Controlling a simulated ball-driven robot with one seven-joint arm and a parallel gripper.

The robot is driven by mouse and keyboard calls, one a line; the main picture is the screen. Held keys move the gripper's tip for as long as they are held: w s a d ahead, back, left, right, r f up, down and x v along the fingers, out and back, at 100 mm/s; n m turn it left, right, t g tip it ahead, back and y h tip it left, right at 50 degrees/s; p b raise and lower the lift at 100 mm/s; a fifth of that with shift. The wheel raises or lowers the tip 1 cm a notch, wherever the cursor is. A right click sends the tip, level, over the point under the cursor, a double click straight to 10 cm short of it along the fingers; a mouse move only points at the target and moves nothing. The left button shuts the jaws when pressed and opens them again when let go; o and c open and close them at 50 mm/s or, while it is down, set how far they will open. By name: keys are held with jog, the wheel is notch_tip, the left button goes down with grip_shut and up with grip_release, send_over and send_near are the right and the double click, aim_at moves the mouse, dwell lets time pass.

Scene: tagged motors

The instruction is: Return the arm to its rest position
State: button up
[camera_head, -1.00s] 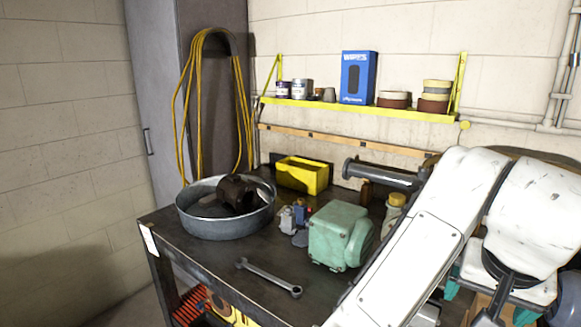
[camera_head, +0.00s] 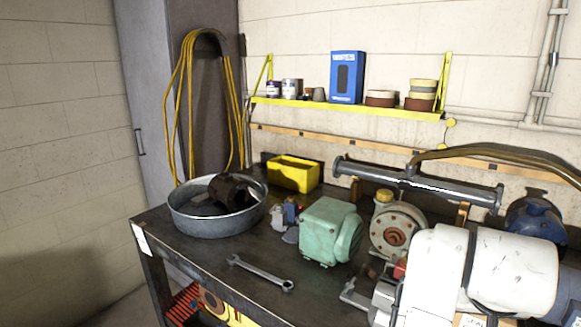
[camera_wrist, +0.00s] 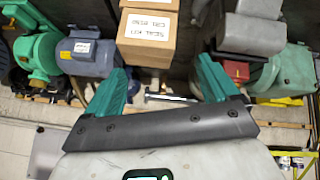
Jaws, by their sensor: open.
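My gripper (camera_wrist: 160,86) shows in the wrist view with its two teal fingers spread apart and nothing between them. My white arm (camera_head: 480,275) is folded low at the right in the head view; its fingertips are not visible there. Beyond the fingers in the wrist view are a blue-grey motor (camera_wrist: 90,57) with a white tag and a green motor (camera_wrist: 38,55) at the left. A green housing (camera_head: 325,230) stands on the workbench (camera_head: 215,262), and a blue motor (camera_head: 537,222) is partly hidden behind my arm.
A metal basin (camera_head: 215,222) holds a dark part. A wrench (camera_head: 262,272) lies near the front edge. A yellow bin (camera_head: 293,175) and a round-faced pump (camera_head: 397,232) stand behind. A cardboard box (camera_wrist: 147,32) is beyond the fingers. A yellow shelf (camera_head: 350,109) is on the wall.

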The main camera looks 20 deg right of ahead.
jog(key=s+a+f+n+y, duration=0.15)
jog(key=s+f, duration=0.25)
jog(key=f, duration=0.4)
jog(key=s+a+f+n+g+y, duration=0.1)
jog(key=s+a+f+n, duration=0.2)
jog(key=f, duration=0.5)
jog(key=s+a+f+n+y, duration=0.15)
jog(key=s+f, duration=0.25)
jog(key=f, duration=0.4)
jog(key=s+a+f+n+g+y, duration=0.1)
jog(key=s+a+f+g+y, duration=0.1)
jog(key=s+a+f, duration=0.4)
jog(key=shift+s+a, duration=0.75)
jog(key=shift+s, duration=0.15)
jog(key=shift+f, duration=0.1)
